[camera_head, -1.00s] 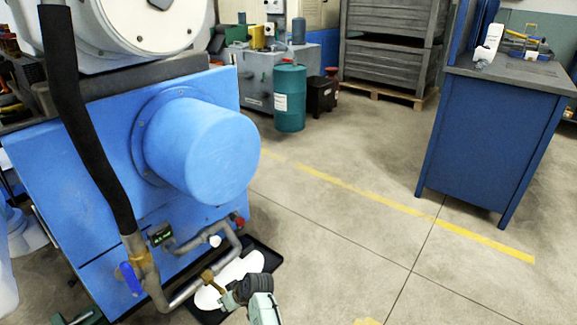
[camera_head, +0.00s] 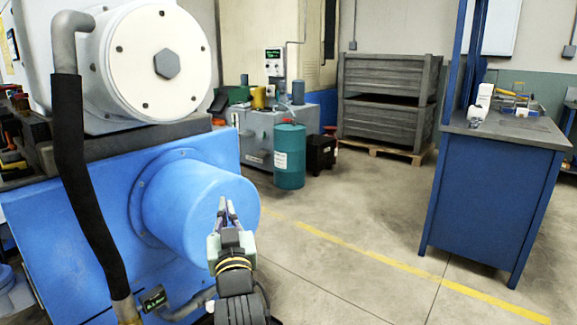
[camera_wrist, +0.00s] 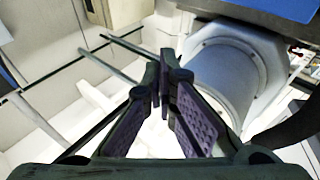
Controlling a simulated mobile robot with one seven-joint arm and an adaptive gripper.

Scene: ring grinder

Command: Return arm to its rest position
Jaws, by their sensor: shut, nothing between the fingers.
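My gripper (camera_head: 224,205) is raised at the bottom middle of the head view, its fingers pointing up and close together. It is shut and empty. It overlaps the blue cylindrical housing of the machine in the picture; I see no contact with it. In the wrist view my gripper (camera_wrist: 163,85) shows its two textured finger pads converging at the tips, with nothing between them.
The blue machine (camera_head: 70,240) with its white round cover (camera_head: 155,60) and black hose (camera_head: 80,180) fills the left. A teal drum (camera_head: 289,157), grey crates (camera_head: 385,90) and a blue workbench (camera_head: 490,200) stand farther back. The floor (camera_head: 350,215) between them is clear.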

